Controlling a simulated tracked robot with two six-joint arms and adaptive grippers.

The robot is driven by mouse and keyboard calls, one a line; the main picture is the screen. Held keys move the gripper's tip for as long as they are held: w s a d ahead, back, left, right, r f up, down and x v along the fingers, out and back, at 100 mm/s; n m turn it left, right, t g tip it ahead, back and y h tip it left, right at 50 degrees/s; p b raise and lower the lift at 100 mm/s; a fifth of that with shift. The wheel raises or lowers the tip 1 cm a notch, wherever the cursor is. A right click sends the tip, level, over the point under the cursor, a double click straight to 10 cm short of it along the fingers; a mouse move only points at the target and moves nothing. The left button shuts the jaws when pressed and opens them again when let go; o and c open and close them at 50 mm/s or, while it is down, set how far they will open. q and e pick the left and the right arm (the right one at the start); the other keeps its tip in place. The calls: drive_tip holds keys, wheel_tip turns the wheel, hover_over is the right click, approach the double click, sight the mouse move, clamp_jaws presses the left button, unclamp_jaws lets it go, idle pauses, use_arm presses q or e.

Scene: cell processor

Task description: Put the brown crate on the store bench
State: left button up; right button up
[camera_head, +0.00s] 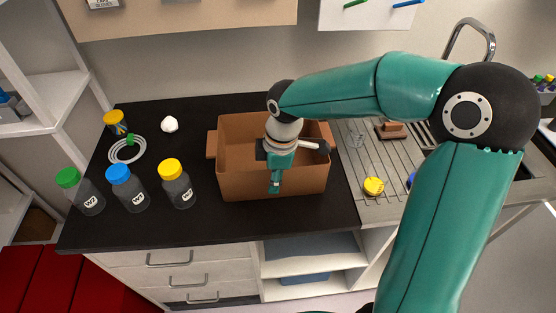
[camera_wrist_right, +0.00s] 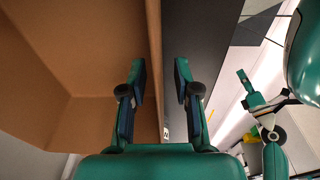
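The brown crate (camera_head: 241,186) stands upright and open-topped on a black bench top (camera_head: 235,228); its near part also fills the left of the right wrist view (camera_wrist_right: 85,60). My right gripper (camera_head: 275,178) points down at the middle of the crate's near wall. In the right wrist view its fingers (camera_wrist_right: 160,82) are apart, one on each side of the wall's rim, with a gap visible on the outer side. No bench is labelled as the store bench.
Bottles with green (camera_head: 67,177), blue (camera_head: 118,173) and yellow (camera_head: 169,168) lids stand left of the crate. A coiled tube (camera_head: 127,150) and an orange-lidded jar (camera_head: 114,122) lie behind them. A ribbed metal drainer (camera_head: 350,180) with a yellow item (camera_head: 373,186) is to the right.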

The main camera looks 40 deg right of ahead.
wheel_tip(320, 180, up, 12)
drive_tip(key=s+d, duration=0.1)
drive_tip(key=shift+f, duration=0.25)
idle(0.5)
